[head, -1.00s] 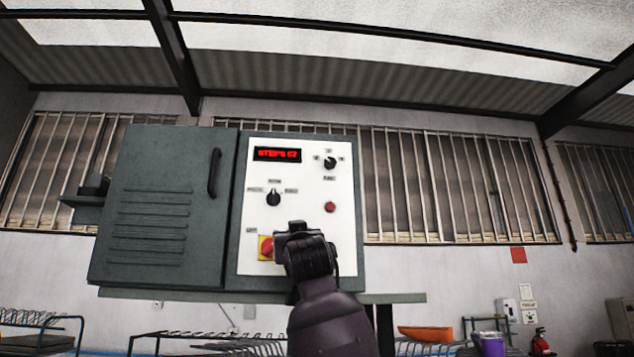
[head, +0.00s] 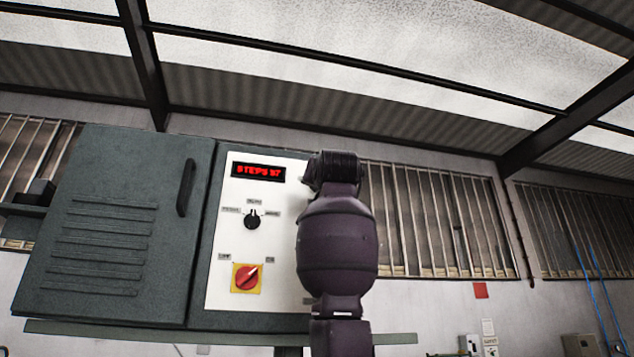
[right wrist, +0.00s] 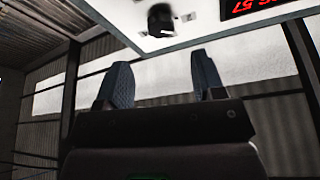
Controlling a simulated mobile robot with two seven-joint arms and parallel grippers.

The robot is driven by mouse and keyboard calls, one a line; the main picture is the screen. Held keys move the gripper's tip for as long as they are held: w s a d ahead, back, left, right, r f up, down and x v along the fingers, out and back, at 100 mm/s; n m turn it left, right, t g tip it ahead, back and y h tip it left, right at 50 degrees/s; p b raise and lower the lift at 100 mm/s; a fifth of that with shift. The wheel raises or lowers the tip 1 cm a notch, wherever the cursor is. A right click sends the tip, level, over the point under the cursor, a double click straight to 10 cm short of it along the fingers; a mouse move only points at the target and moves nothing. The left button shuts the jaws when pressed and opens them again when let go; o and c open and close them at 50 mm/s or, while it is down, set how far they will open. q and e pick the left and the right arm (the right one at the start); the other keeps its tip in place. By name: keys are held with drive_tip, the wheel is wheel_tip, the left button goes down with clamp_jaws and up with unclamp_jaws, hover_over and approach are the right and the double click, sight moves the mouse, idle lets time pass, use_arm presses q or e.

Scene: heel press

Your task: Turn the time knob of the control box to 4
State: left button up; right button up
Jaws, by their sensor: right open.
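The control box (head: 120,230) is dark green with a white front panel (head: 225,215). The time knob is hidden behind my right arm in the head view. In the right wrist view, a black knob (right wrist: 160,18) shows upside down at the top beside the red display, apparently the time knob; its setting is too unclear to read. My right gripper (right wrist: 160,68) is open and empty, its two fingers apart, with the knob beyond them and between their lines. No contact shows. In the head view its fingers are hidden behind my wrist. My left gripper is not in view.
The display (head: 258,172) reads STEPS 57. A black selector knob (head: 252,219) is below it, and a red rotary switch (head: 246,278) on a yellow plate is lower down. A door handle (head: 186,187) stands out left of the panel. Barred windows (head: 440,220) are behind.

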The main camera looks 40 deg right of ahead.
drive_tip(key=p+x, duration=0.2)
drive_tip(key=x, duration=0.5)
drive_tip(key=shift+w+p, duration=0.35)
drive_tip(key=shift+p, duration=0.05)
drive_tip(key=shift+d+r, duration=0.1)
drive_tip(key=shift+d, duration=0.05)
drive_tip(key=shift+c, duration=0.4)
drive_tip(key=c, duration=0.9)
drive_tip(key=shift+o, duration=0.2)
